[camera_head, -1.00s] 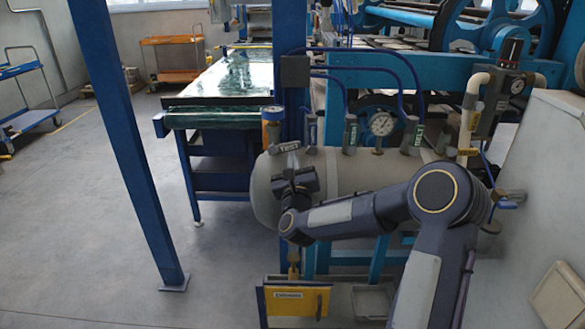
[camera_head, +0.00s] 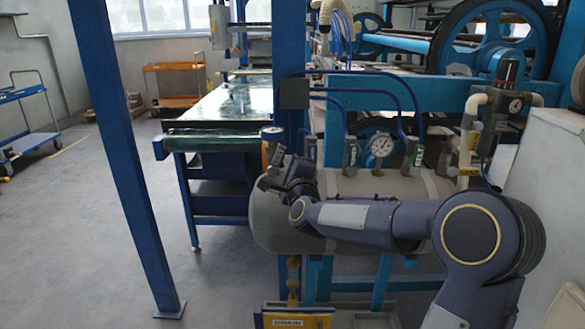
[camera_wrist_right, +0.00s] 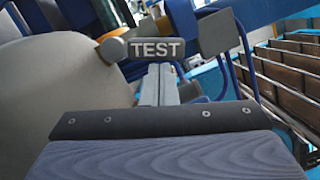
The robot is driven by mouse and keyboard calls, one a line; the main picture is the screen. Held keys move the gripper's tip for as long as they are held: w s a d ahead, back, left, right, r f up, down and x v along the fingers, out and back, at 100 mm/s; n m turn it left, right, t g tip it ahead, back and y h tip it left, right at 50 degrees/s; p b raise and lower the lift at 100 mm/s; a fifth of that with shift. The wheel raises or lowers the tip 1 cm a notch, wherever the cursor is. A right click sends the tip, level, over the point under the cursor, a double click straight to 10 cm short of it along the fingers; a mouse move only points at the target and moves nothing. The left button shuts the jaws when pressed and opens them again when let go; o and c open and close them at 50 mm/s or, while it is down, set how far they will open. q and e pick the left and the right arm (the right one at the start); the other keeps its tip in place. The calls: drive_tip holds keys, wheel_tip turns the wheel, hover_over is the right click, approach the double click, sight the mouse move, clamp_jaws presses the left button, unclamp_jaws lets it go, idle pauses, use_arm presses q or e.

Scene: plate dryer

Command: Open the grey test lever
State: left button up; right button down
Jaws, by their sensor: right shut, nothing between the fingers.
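The grey test lever (camera_wrist_right: 156,48), a bar marked TEST, shows in the right wrist view beside a rounded grey knob at its left. In the head view my right wrist largely hides the lever's place at the tank's upper left. My right gripper (camera_wrist_right: 159,70) is shut and empty. Its fingertips are just below the TEST bar in the wrist view; I cannot tell whether they touch it. In the head view my right gripper (camera_head: 268,182) is at the upper left end of the grey tank (camera_head: 272,222). My left gripper is not in view.
A blue post (camera_head: 125,160) stands at left. A yellow sign (camera_head: 298,321) is below the tank. Open floor lies at left.

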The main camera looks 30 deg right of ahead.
drive_tip(key=n, duration=0.1)
drive_tip(key=a+r+n, duration=0.1)
drive_tip(key=n, duration=0.1)
drive_tip(key=shift+w+r+g+p, duration=0.1)
drive_tip(key=shift+w+g+p, duration=0.2)
drive_tip(key=shift+p, duration=0.1)
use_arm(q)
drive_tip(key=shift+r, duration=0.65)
use_arm(e)
drive_tip(key=shift+w+a+r, duration=0.1)
drive_tip(key=shift+a, duration=0.1)
